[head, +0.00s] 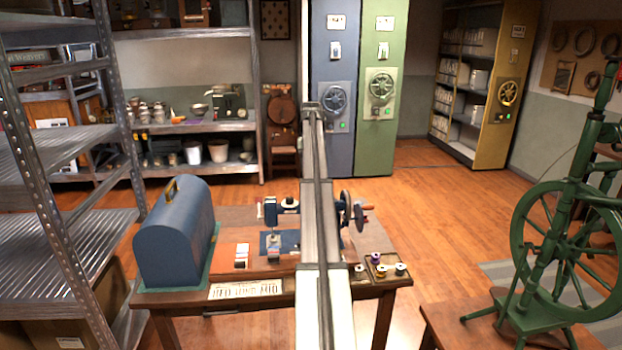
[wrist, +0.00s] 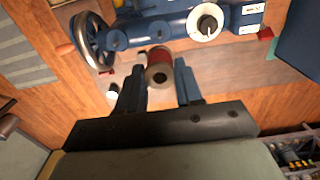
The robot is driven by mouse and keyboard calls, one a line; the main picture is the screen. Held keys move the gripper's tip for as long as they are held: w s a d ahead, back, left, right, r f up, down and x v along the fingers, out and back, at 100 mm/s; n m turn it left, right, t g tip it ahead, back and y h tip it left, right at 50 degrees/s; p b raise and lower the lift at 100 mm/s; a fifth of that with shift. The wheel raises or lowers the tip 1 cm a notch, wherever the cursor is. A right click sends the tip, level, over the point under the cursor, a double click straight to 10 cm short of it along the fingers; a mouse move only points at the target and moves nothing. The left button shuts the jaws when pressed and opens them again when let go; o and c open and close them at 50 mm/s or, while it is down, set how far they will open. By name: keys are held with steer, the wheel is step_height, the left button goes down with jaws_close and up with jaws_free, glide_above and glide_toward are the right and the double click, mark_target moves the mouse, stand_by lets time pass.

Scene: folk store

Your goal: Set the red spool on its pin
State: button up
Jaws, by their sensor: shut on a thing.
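The red spool (wrist: 159,57) is held between the two fingers of my gripper (wrist: 160,84) in the wrist view, its pale end facing the camera. The blue sewing machine (wrist: 155,34) lies just beyond the spool in that view. A white round piece with a dark centre (wrist: 207,25) is on the machine, to the right of the spool; I cannot tell whether it is the pin. In the head view the machine (head: 270,212) stands on the wooden table, its middle hidden behind my arm. My gripper and the red spool cannot be made out there.
A blue domed case (head: 174,235) stands at the table's left. A small tray (head: 368,281) with several spools is at the right. A handwheel (head: 346,212) sticks up at the machine's right end. A green spinning wheel (head: 520,250) stands far right.

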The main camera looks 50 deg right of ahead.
steer(key=shift+s+a+f, duration=0.1)
steer(key=shift+s+a, duration=0.25)
steer(key=shift+a, duration=0.05)
steer(key=shift+f, duration=1.85)
steer(key=shift+f, duration=2.25)
steer(key=o, duration=0.8)
step_height(320, 180, up, 14)
steer(key=shift+f, duration=0.1)
stand_by(0.4)
stand_by(0.4)
